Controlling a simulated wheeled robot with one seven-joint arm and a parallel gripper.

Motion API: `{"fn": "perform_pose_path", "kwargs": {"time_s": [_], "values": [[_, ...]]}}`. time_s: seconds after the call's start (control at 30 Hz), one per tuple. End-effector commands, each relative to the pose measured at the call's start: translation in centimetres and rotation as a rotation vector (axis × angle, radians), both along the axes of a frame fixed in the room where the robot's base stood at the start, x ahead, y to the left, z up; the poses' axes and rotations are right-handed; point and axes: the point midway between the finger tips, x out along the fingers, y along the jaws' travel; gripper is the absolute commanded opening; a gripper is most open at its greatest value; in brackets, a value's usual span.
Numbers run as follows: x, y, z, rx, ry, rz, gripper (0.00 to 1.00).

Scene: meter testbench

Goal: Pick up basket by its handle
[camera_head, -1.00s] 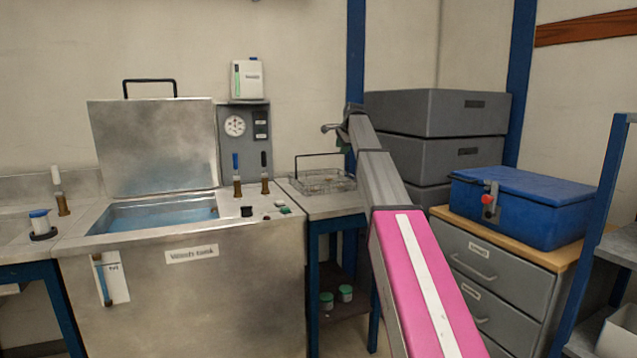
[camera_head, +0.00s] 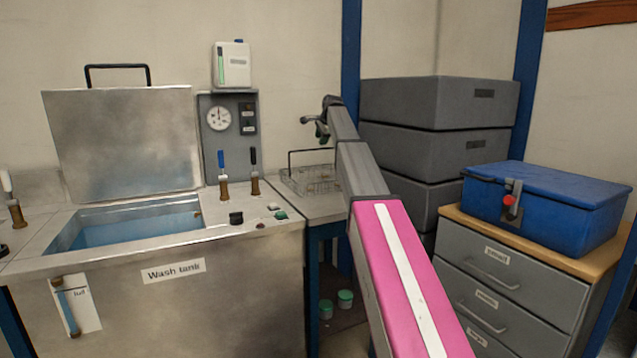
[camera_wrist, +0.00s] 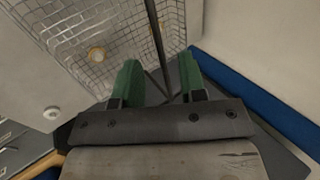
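The wire basket (camera_head: 308,183) sits on the steel counter right of the wash tank, partly behind my arm. Its dark handle (camera_head: 312,151) stands up over it. My gripper (camera_head: 313,124) is above the basket's right part, at the end of my arm. In the wrist view my gripper (camera_wrist: 158,62) has its two green fingers apart, with nothing held. The basket mesh (camera_wrist: 98,48) fills the upper left there, with small round items inside. A dark bar, seemingly the handle (camera_wrist: 152,22), runs down between the fingers in the picture; whether it lies at finger depth I cannot tell.
The wash tank (camera_head: 130,300) stands left with its lid (camera_head: 125,145) raised. Several grey crates (camera_head: 440,105) are stacked right of my arm. A blue box (camera_head: 545,205) sits on a drawer cabinet (camera_head: 505,290). A blue post (camera_head: 350,60) rises behind my gripper.

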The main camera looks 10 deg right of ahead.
Motion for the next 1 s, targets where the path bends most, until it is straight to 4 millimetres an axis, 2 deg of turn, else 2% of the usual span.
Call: {"fn": "perform_pose_path", "kwargs": {"time_s": [0.1, 0.33, 0.6, 0.87, 1.0], "values": [[0.8, 0.3, -1.2, 0.0, 0.001, 0.0, 0.38], [1.5, 0.5, -2.6, 0.0, 0.001, 0.0, 0.38], [3.3, 1.0, -5.7, -0.001, 0.001, 0.001, 0.38], [3.5, 1.1, -6.0, 0.0, -0.001, 0.001, 0.38], [3.5, 1.1, -6.0, -0.001, 0.0, 0.001, 0.0]]}}
